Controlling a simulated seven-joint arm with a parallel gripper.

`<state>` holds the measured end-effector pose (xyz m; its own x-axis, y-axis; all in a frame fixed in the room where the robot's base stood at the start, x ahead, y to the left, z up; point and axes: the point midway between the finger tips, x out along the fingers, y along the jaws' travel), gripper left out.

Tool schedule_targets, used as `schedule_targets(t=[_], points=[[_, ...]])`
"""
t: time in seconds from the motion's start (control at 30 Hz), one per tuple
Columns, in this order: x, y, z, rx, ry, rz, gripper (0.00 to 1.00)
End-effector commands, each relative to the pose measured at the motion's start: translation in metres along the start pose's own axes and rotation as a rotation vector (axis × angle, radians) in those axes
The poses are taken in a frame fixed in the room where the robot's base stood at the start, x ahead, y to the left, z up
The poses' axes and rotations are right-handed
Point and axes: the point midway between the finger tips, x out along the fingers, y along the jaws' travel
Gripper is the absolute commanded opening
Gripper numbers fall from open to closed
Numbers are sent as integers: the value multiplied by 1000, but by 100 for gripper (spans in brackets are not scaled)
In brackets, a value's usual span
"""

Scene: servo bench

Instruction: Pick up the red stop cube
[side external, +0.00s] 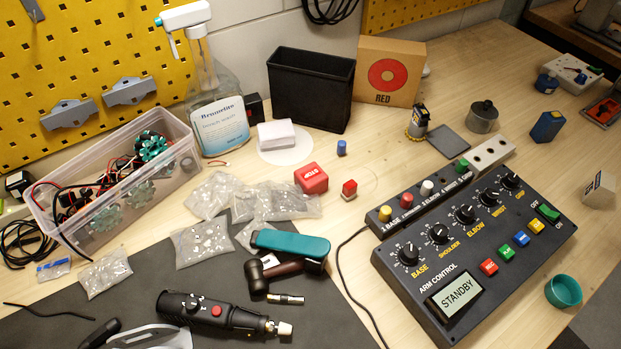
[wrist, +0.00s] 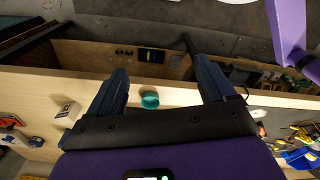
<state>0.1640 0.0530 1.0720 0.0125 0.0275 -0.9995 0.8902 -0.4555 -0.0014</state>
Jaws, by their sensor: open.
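The red stop cube (side external: 311,179) sits on the wooden bench in the side external view, with white "STOP" lettering on it. It is right of clear bags of small parts and left of a smaller red block (side external: 349,188) with a pale base. My gripper (wrist: 155,58) shows only in the wrist view, its two dark blue fingers spread apart with nothing held between them. The wrist view looks past the bench edge, and I cannot see the stop cube there. My gripper is out of the side external view, so its distance from the cube cannot be told.
The arm control box (side external: 470,250) stands right of the cube. A blue cylinder (side external: 341,148) stands nearby. A teal cup (side external: 563,291) also shows in the wrist view (wrist: 150,100).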

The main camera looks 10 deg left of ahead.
Motion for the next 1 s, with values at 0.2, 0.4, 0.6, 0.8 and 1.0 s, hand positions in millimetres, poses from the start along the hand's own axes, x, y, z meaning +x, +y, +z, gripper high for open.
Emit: schedule_targets(t=[0.2, 0.4, 0.6, 0.8, 1.0], points=[[2, 8, -8, -51, -10, 43, 83], [5, 49, -55, -333, -58, 263, 83], [5, 84, -131, -713, -115, 531, 83], [5, 93, -220, -1107, -167, 784, 83], [12, 71, -313, -1513, -209, 1027, 83]])
